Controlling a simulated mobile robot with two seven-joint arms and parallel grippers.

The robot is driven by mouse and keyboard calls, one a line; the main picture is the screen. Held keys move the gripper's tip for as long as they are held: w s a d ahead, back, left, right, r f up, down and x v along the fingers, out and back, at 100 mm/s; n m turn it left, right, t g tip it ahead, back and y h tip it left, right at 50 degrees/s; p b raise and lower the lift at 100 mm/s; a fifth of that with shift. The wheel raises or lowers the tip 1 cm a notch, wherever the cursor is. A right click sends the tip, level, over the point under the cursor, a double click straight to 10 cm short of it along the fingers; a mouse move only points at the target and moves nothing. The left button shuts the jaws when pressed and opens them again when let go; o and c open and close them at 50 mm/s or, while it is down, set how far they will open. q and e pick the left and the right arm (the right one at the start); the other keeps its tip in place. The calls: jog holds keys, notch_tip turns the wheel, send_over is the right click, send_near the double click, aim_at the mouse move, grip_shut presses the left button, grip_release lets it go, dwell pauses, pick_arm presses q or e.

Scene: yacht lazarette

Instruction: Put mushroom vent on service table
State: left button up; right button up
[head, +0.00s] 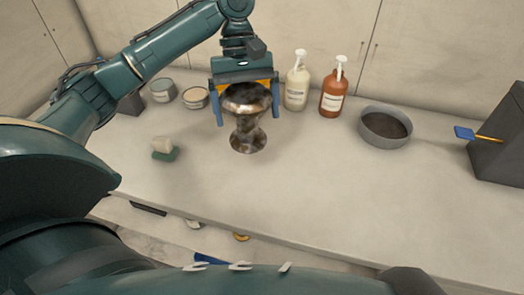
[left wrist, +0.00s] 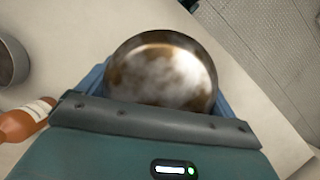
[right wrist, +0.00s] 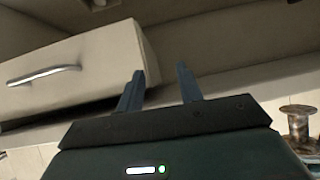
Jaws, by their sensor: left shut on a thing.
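The mushroom vent (head: 248,137) is a tarnished brown and silver metal piece with a rounded cap, narrow neck and flared base. My left gripper (head: 247,108) is shut on it from behind, with one blue finger on each side of the cap. The vent is upright over the pale counter (head: 330,190); I cannot tell whether its base touches. In the left wrist view its cap (left wrist: 163,72) fills the space between the fingers. My right gripper (right wrist: 158,92) is open and empty in the right wrist view. No surface is clearly identifiable as the service table.
White (head: 297,82) and orange (head: 333,95) pump bottles and a grey bowl (head: 385,125) stand right of the vent. A dark grey box (head: 500,145) stands far right. The counter's front middle is clear.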

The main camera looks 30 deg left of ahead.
aim_at(249, 141)
pick_arm(q)
notch_tip(249, 141, down, 5)
jog(key=shift+s+f, duration=0.1)
notch_tip(249, 141, down, 5)
jog(key=shift+r+b, duration=0.2)
jog(key=shift+b, duration=0.1)
pick_arm(e)
jog(key=shift+s+a+f, duration=0.15)
jog(key=shift+f, duration=0.05)
pick_arm(q)
jog(key=o, duration=0.9)
jog(key=shift+f, duration=0.15)
pick_arm(e)
jog(key=shift+r, duration=0.1)
